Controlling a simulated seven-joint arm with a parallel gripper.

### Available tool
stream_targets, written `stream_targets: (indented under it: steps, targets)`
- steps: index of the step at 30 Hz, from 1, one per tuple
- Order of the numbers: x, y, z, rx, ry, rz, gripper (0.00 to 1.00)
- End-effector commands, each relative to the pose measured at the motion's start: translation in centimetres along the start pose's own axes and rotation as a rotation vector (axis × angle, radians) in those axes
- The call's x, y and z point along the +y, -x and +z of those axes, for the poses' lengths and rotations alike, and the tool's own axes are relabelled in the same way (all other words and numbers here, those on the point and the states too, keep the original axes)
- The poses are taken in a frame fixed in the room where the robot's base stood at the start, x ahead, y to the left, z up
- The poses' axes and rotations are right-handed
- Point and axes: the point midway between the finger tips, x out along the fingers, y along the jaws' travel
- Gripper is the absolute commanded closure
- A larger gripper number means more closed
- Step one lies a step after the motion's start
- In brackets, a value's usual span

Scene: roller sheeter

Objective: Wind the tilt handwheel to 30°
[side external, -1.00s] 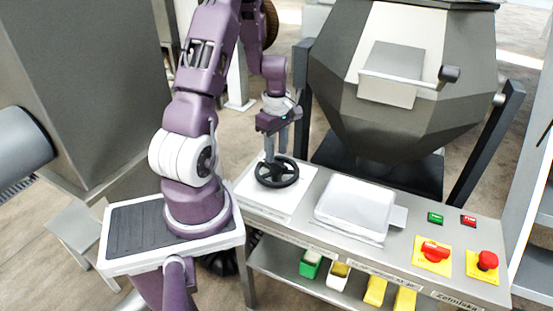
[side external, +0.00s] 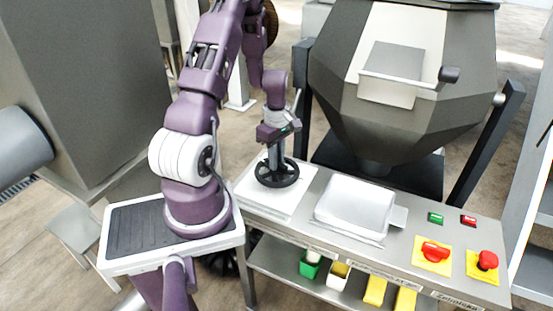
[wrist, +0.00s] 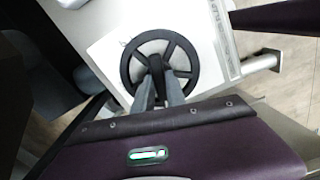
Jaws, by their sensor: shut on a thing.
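The black spoked handwheel (side external: 290,181) lies flat on a white plate (side external: 247,190) at the left end of the metal bench. My gripper (side external: 275,166) points down over it, its fingers at the wheel. In the wrist view the handwheel (wrist: 133,52) shows as a dark ring with spokes. There my gripper (wrist: 158,82) has its fingers close together on a dark upright knob (wrist: 156,63) near the wheel's middle. The fingers hide part of the wheel's near side. A row of marks runs along the plate's edge in the wrist view, too small to read.
A white tray (side external: 352,205) sits right of the plate. Green and red buttons, a red rotary switch (side external: 431,251) and a red mushroom button (side external: 487,260) are at the bench's right. A large faceted grey vessel (side external: 400,120) stands behind. Small containers (side external: 310,265) sit on the shelf below.

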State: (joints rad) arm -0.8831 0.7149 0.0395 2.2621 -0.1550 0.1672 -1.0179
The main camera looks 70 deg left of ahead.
Motion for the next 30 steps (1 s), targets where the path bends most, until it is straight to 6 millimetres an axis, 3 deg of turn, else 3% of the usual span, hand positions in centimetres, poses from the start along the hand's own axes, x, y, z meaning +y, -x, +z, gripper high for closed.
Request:
stream_targets:
  steps: [8, 30]
  targets:
    - [0.03, 0.04, 0.01, 0.0, -0.128, 0.001, 1.0]
    - [0.12, 0.06, 0.09, -0.001, -0.82, 0.0, 1.0]
